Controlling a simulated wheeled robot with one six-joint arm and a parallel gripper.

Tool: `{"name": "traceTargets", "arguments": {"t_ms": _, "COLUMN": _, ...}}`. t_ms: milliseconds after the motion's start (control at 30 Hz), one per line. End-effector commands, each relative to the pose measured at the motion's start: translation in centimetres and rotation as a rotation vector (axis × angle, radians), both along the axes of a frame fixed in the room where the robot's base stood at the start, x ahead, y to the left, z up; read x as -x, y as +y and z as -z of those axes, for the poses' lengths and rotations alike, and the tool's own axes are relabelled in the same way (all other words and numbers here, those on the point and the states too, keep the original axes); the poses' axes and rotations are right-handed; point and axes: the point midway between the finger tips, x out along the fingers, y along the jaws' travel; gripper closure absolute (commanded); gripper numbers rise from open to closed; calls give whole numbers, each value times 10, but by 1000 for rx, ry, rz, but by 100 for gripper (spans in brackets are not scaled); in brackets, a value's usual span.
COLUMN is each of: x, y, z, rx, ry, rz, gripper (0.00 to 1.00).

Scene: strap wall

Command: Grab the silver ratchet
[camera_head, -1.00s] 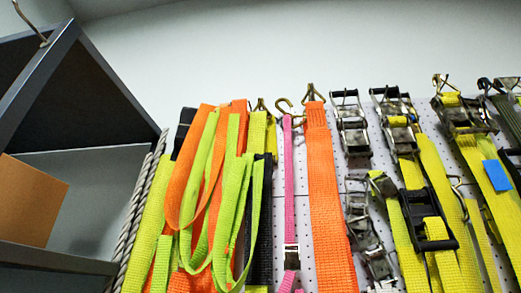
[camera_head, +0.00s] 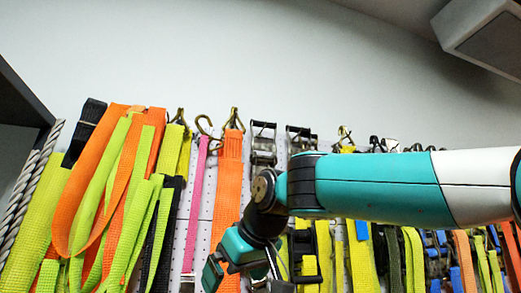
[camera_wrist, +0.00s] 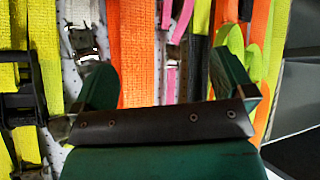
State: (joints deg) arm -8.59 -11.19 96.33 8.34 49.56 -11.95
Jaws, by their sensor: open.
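Silver ratchets hang on the pegboard wall. One silver ratchet (camera_head: 263,143) is just right of the wide orange strap (camera_head: 229,165), and another silver ratchet (camera_head: 299,139) hangs beside it. My gripper comes in low, in front of the straps below the ratchets, and is partly cut off by the bottom edge. In the wrist view my gripper (camera_wrist: 165,85) is open and empty, its two green fingers apart with the orange strap (camera_wrist: 132,50) behind the gap. A silver metal ratchet (camera_wrist: 83,42) shows above the left finger. Contact cannot be told.
Lime and orange straps (camera_head: 110,200) hang at the left, beside a thin pink strap (camera_head: 196,190). Yellow straps and more buckles run to the right, partly behind my arm. A grey shelf (camera_head: 20,100) stands at the far left. The wall above is bare.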

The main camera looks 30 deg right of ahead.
Motion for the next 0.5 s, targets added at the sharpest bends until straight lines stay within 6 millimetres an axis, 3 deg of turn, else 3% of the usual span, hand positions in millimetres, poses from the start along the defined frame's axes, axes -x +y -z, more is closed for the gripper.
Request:
{"name": "traceTargets", "arguments": {"t_ms": 33, "x": -8, "y": -19, "z": -82, "rx": -7, "ry": -85, "rz": 74, "gripper": 0}}
{"name": "traceTargets", "arguments": {"t_ms": 100, "x": -9, "y": -44, "z": -151, "rx": -22, "ry": -178, "rz": 168, "gripper": 0}}
{"name": "traceTargets", "arguments": {"t_ms": 200, "x": -1, "y": -72, "z": -226, "rx": -53, "ry": -283, "rz": 276, "gripper": 0}}
{"name": "traceTargets", "arguments": {"t_ms": 333, "x": 13, "y": -94, "z": -281, "rx": -89, "ry": -368, "rz": 361, "gripper": 0}}
{"name": "traceTargets", "arguments": {"t_ms": 400, "x": 17, "y": -100, "z": -294, "rx": -100, "ry": -391, "rz": 386, "gripper": 0}}
{"name": "traceTargets", "arguments": {"t_ms": 500, "x": 13, "y": -106, "z": -296, "rx": -106, "ry": -405, "rz": 404, "gripper": 0}}
